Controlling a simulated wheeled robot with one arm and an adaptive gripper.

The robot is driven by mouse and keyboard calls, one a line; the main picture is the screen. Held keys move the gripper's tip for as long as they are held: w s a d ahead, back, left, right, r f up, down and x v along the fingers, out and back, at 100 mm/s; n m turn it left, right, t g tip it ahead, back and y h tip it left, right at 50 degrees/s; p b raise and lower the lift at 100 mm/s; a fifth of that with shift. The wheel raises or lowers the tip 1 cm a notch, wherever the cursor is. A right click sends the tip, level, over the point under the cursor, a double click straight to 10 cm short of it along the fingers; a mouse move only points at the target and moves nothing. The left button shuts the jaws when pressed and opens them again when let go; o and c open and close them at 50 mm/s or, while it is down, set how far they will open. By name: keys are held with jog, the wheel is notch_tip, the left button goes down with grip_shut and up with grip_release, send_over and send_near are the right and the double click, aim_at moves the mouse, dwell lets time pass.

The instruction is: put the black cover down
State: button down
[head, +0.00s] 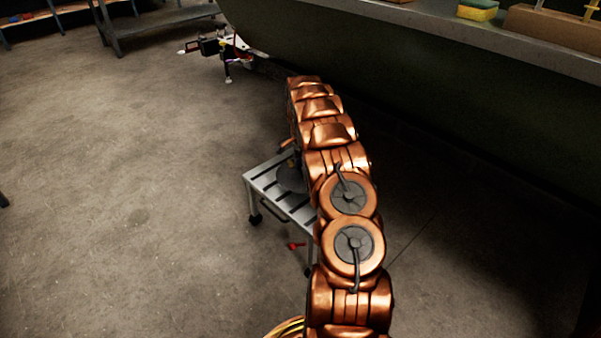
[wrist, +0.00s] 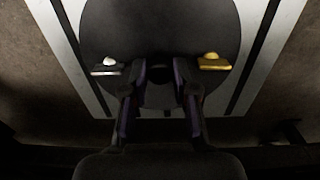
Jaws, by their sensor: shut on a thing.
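The black cover (wrist: 160,32) is a dark round disc in the wrist view, and it also shows as a grey disc (head: 290,179) in the head view, partly hidden by my arm. A silver fitting (wrist: 107,67) shows at its left and a gold fitting (wrist: 214,62) at its right. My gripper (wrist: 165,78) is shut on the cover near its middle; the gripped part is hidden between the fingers. The disc is over the slatted metal cart (head: 263,181); I cannot tell whether it touches the top.
A red object (head: 296,246) lies on the floor beside the cart. A large dark green curved panel (head: 420,70) rises behind, with a sponge (head: 478,10) on its ledge. A grey bench (head: 165,20) stands at the back left. The left floor is clear.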

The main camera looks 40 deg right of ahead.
aim_at(300, 166)
jog(key=shift+w+f, duration=0.1)
jog(key=shift+w, duration=0.15)
notch_tip(300, 166, down, 4)
jog(key=shift+d+r+b, duration=0.1)
jog(key=shift+r+b, duration=0.1)
jog(key=shift+b, duration=0.8)
jog(key=shift+r, duration=0.1)
jog(key=c, duration=0.9)
grip_release()
notch_tip(300, 166, up, 12)
jog(key=p, duration=0.3)
jog(key=shift+w, duration=0.15)
